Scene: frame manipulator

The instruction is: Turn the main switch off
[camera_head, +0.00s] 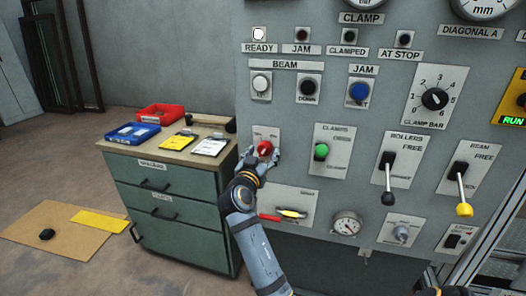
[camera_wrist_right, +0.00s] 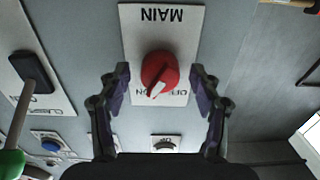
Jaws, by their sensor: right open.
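The main switch is a red round knob (camera_head: 265,149) on a white plate at the left of the grey panel. In the right wrist view the red knob (camera_wrist_right: 160,68) is centred, and its plate reads MAIN upside down. Its white pointer slants down and left in that view; the small labels below it are partly hidden. My right gripper (camera_head: 262,160) is at the knob, seen from behind in the head view. In the wrist view my right gripper (camera_wrist_right: 160,82) is open, one finger on each side of the knob with visible gaps. My left gripper is not in view.
A lever with a green knob (camera_head: 321,151) stands right of the switch. A green drawer cabinet (camera_head: 175,200) with bins on top stands left of the panel. Two longer levers stand farther right.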

